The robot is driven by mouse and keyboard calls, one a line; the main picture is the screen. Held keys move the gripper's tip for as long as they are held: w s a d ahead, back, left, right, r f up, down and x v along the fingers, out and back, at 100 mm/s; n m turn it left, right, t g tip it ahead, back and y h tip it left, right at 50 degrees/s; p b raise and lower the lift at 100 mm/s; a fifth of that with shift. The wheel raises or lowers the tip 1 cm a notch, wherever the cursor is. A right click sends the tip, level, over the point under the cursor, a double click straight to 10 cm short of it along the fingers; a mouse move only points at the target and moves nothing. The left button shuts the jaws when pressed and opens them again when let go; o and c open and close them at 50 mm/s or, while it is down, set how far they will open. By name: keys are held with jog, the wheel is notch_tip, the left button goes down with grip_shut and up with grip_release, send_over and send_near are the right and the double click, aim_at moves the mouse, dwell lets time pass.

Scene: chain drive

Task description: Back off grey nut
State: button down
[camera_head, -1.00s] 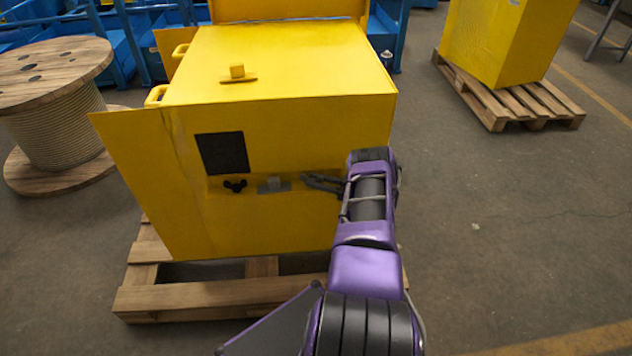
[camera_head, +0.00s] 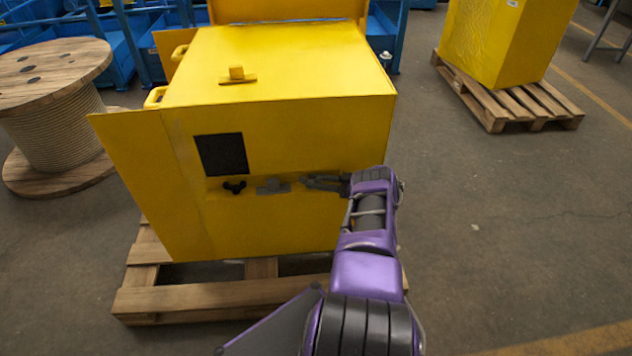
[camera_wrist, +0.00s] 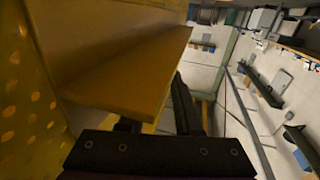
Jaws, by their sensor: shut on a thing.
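The yellow chain-drive housing (camera_head: 270,225) stands on a wooden pallet. On its front, below a dark square panel (camera_head: 222,154), are a black three-lobed knob (camera_head: 234,187) and a grey block on a plate (camera_head: 272,186). My gripper (camera_head: 308,182) reaches in from the right, just right of the grey block, with its fingertips at the front face. It is shut on the grey nut, which the fingers hide almost wholly. In the wrist view, the dark fingers (camera_wrist: 160,112) are beside a yellow ledge (camera_wrist: 130,75); the nut cannot be made out there.
The pallet (camera_head: 200,298) juts out below the housing. A wooden cable reel (camera_head: 55,115) stands at left, another yellow box (camera_head: 500,45) on a pallet at back right. The floor at right is clear.

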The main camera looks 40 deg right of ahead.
jog(key=c, duration=0.8)
grip_release()
jog(key=shift+r+m+t+h, duration=0.1)
jog(key=shift+m+t+h, duration=0.3)
jog(key=shift+m, duration=0.1)
